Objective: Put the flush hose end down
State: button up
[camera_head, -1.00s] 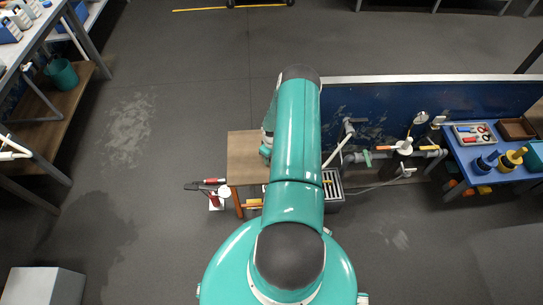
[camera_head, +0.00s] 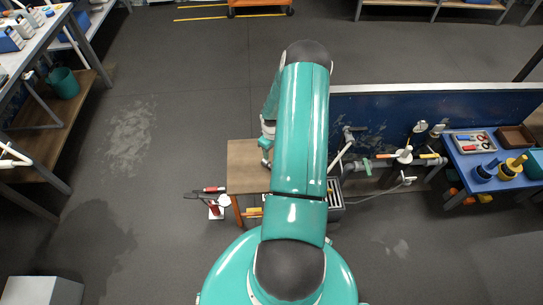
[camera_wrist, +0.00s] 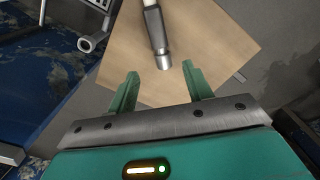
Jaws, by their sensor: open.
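The flush hose end (camera_wrist: 158,40), a pale hose with a metal tip, lies over the brown wooden tabletop (camera_wrist: 205,45) in the wrist view and appears to rest on it. My gripper (camera_wrist: 160,70) is open, with its two green fingers apart and nothing held. The metal tip is just beyond the fingertips, near the middle of the gap. In the head view the wooden tabletop (camera_head: 246,165) stands left of my arm. The hose end cannot be made out there, and my arm hides part of the area.
A grey pipe with valves (camera_head: 378,165) runs along the blue panel (camera_head: 440,100) right of my arm. A blue table (camera_head: 490,180) with tools and bottles stands further right. A grey slotted box (camera_head: 335,195) is beside my arm. Floor to the left is mostly clear.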

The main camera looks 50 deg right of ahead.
jog(key=w+a+r+h, duration=0.1)
jog(key=w+a+r, duration=0.3)
jog(key=r, duration=0.7)
jog(key=w+a+r+t+h, duration=0.1)
jog(key=w+a+r, duration=0.1)
jog(key=a+r, duration=0.75)
jog(key=w+a+r, duration=0.3)
jog(key=r, duration=1.1)
jog(key=s+a+r+t, duration=0.1)
jog(key=s+a+r, duration=0.2)
jog(key=a+r, duration=0.35)
jog(key=s+a+r+t, duration=0.2)
jog(key=s+a+r, duration=0.1)
jog(key=a+r, duration=0.35)
jog(key=s+a+r+t+y, duration=0.1)
jog(key=s+a+r, duration=0.3)
jog(key=s+a, duration=0.7)
jog(key=shift+s+a+n+t+y, duration=0.2)
jog(key=shift+a+n+t+y, duration=0.1)
jog(key=shift+a+n+y, duration=0.15)
jog(key=shift+o, duration=0.4)
